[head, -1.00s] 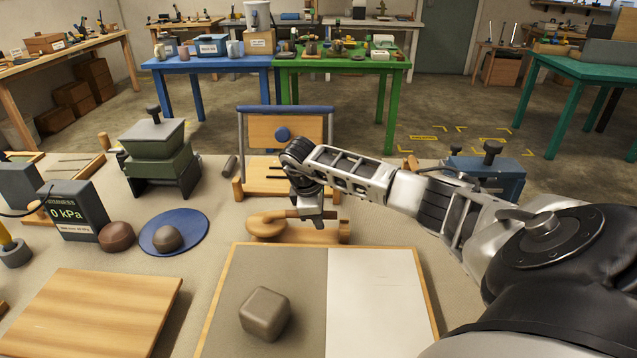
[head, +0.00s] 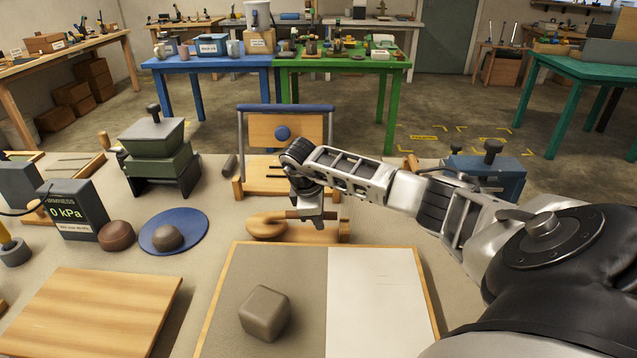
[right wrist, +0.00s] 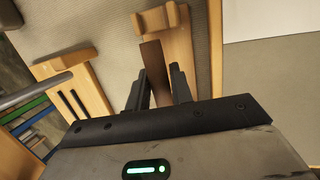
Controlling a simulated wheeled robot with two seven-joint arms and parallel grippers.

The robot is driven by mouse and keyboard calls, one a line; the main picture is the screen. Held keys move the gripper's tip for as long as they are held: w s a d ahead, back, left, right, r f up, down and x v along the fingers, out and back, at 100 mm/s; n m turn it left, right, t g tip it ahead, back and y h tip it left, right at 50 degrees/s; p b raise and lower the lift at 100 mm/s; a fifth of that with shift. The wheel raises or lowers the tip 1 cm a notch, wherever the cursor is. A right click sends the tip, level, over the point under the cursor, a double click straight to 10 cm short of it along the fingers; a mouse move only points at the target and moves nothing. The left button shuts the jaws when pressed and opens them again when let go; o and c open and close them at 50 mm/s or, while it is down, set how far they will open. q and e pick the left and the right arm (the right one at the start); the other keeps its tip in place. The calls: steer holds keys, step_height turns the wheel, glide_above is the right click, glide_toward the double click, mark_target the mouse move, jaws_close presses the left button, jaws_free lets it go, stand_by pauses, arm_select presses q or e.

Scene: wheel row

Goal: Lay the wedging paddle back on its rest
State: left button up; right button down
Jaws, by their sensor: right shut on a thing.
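The wooden rest (head: 325,239) is a low plank with raised end pieces, just behind the framed board; it also shows in the right wrist view (right wrist: 182,45). My right gripper (head: 316,222) is over the rest, pointing down. In the right wrist view, my right gripper (right wrist: 158,98) is shut on the brown wedging paddle (right wrist: 155,68), whose bar lies along and over the rest. A rounded pale wooden part (head: 266,227) shows at the left end; I cannot tell whether it belongs to the paddle. Contact between paddle and rest is unclear. My left gripper is out of view.
A framed board (head: 375,300), half grey and half white, lies in front with a clay block (head: 264,313) on it. A wooden stand with a blue bar (head: 287,109) rises behind the rest. A blue disc (head: 190,225) bearing a clay lump lies left.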

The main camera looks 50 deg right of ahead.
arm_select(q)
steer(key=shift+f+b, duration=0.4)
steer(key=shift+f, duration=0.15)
arm_select(e)
steer(key=shift+f, duration=0.55)
arm_select(q)
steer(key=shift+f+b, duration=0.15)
steer(key=shift+b, duration=0.15)
arm_select(e)
steer(key=shift+f, duration=0.4)
steer(key=c, duration=1.1)
jaws_free()
steer(key=shift+c, duration=0.2)
steer(key=p+v, duration=0.3)
steer(key=shift+r, duration=0.35)
steer(key=shift+p+v, duration=0.85)
steer(key=shift+p, duration=0.05)
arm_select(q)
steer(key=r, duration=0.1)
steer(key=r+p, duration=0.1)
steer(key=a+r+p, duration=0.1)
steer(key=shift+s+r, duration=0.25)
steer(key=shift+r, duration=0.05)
arm_select(e)
steer(key=v, duration=0.2)
steer(key=shift+a+r, duration=0.2)
steer(key=shift+r, duration=0.1)
